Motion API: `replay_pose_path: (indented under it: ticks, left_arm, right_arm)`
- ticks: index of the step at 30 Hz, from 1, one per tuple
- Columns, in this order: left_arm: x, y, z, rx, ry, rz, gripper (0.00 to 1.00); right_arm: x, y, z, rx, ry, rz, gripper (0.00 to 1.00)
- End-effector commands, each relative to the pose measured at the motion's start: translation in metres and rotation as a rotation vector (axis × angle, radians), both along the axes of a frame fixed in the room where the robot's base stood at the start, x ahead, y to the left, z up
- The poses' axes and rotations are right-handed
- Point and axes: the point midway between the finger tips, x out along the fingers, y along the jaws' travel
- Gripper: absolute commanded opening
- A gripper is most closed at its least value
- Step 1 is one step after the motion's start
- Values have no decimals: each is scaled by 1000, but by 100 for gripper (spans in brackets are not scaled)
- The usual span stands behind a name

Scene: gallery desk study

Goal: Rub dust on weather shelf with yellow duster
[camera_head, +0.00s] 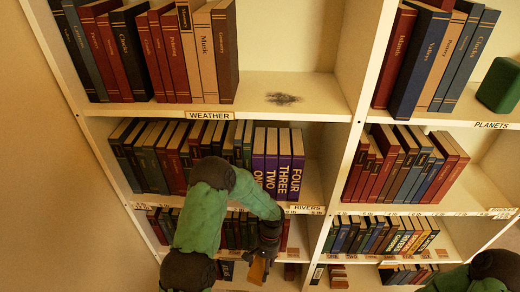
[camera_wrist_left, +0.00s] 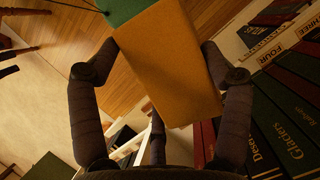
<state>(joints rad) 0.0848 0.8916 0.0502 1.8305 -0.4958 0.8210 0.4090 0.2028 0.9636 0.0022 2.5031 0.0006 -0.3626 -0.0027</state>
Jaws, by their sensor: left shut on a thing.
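The weather shelf (camera_head: 318,88) is the upper left shelf in the head view, with a "WEATHER" label (camera_head: 209,115) on its front edge. A dark patch of dust (camera_head: 284,98) lies on its bare right part, right of the books. My left gripper (camera_head: 264,257) is low in front of the bookcase, below the rivers shelf and well below the dust. It is shut on the yellow duster (camera_head: 258,271), which is partly hidden behind it. In the left wrist view the duster (camera_wrist_left: 170,65) is a yellow block between the two fingers. My right gripper is out of view.
Books (camera_head: 150,50) fill the weather shelf's left part. Purple numbered books (camera_head: 278,165) stand on the shelf below. A white upright (camera_head: 365,60) divides the bookcase. A green object (camera_head: 500,85) sits on the planets shelf (camera_head: 460,108). My right arm shows bottom right.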

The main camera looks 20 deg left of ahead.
Motion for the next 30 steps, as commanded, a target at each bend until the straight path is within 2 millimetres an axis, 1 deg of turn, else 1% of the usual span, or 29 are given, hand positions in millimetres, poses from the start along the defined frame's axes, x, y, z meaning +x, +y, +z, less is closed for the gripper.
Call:
replay_pose_path:
  ticks: [1,21,27,30]
  left_arm:
    - [0,0,20,0,0,0,52]
    - [0,0,164,0,0,0,52]
    - [0,0,201,0,1,0,52]
    - [1,0,215,0,1,0,52]
  right_arm:
    - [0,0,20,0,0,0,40]
    - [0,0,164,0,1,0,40]
    - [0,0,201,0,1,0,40]
    - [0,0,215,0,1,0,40]
